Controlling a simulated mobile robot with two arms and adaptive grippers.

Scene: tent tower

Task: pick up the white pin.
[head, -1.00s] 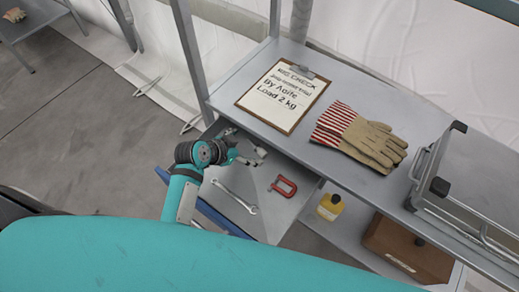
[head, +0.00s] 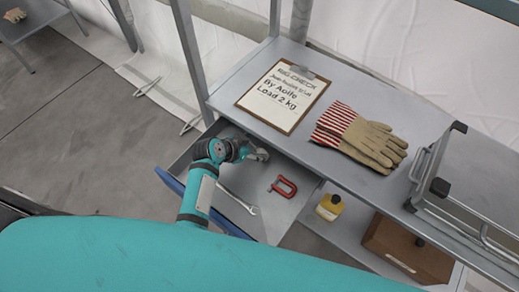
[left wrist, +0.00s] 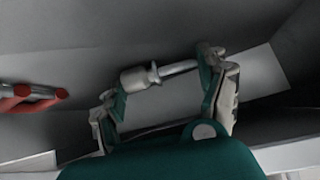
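The white pin (left wrist: 140,77) shows in the left wrist view as a pale piece with a thick end, a collar and a thinner shaft. It lies in the open drawer (head: 262,212), across the space at my fingertips. My left gripper (head: 260,155) is over the back left of the drawer. In the left wrist view its fingers (left wrist: 162,84) stand wide apart, with the pin lengthwise between and just beyond them. I cannot tell whether a finger touches it. In the head view the pin is hidden by the gripper. My right gripper is not in view.
A red horseshoe magnet (head: 284,187) and a wrench (head: 238,201) lie in the drawer near my left arm. The tabletop edge is close above the gripper. A clipboard (head: 283,97), gloves (head: 362,139) and a metal case (head: 475,185) are on top.

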